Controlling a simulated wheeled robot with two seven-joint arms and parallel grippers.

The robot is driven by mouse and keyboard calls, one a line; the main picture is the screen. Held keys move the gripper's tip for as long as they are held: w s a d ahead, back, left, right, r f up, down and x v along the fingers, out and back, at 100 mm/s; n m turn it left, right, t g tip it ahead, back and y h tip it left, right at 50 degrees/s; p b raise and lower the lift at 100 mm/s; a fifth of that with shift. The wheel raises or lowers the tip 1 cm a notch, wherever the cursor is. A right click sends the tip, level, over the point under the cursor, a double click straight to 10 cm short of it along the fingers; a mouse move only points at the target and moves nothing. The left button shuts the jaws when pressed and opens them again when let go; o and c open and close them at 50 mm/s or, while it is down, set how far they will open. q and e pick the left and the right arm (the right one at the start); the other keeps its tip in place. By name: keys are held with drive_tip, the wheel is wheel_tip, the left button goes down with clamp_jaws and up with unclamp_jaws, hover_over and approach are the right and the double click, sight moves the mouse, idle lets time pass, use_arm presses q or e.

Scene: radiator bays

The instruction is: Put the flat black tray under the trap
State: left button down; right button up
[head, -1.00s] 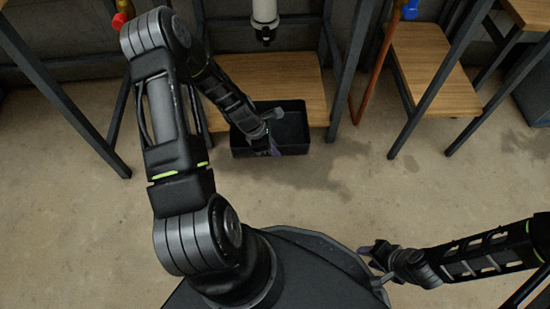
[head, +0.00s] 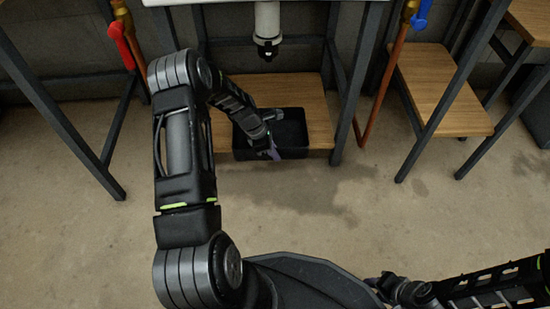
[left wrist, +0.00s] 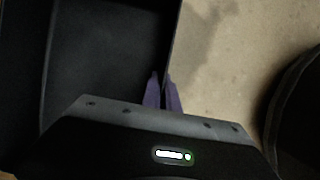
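The flat black tray (head: 295,152) is an open box at the wooden shelf (head: 228,112). It is over the shelf's front part, its near side about at the front edge; I cannot tell whether it rests or hovers. The white trap (head: 267,22) with a dark lower end hangs above and behind the tray. My left gripper (head: 273,151) reaches into the tray from the left. In the left wrist view its purple fingers (left wrist: 162,92) are close together on the tray's wall (left wrist: 174,45). My right gripper (head: 376,283) is empty at the bottom, partly hidden, its fingers apart.
Dark frame legs (head: 352,92) stand on both sides of the shelf. A copper pipe (head: 381,95) with a blue-handled valve runs down at the right. A red-handled valve (head: 121,44) is at the left. Another wooden shelf (head: 440,95) is further right. The floor in front is clear.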

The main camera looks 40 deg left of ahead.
use_arm(q)
drive_tip(key=shift+w+a+f, duration=0.1)
drive_tip(key=shift+w+f, duration=0.05)
drive_tip(key=shift+w, duration=0.05)
drive_tip(key=c, duration=1.6)
unclamp_jaws()
drive_tip(key=shift+o, duration=0.2)
drive_tip(key=p+v, duration=0.3)
drive_tip(key=v, duration=0.4)
drive_tip(key=shift+s+a+r+p, duration=0.15)
drive_tip(key=shift+s+r+p, duration=0.05)
drive_tip(key=shift+r+p, duration=0.15)
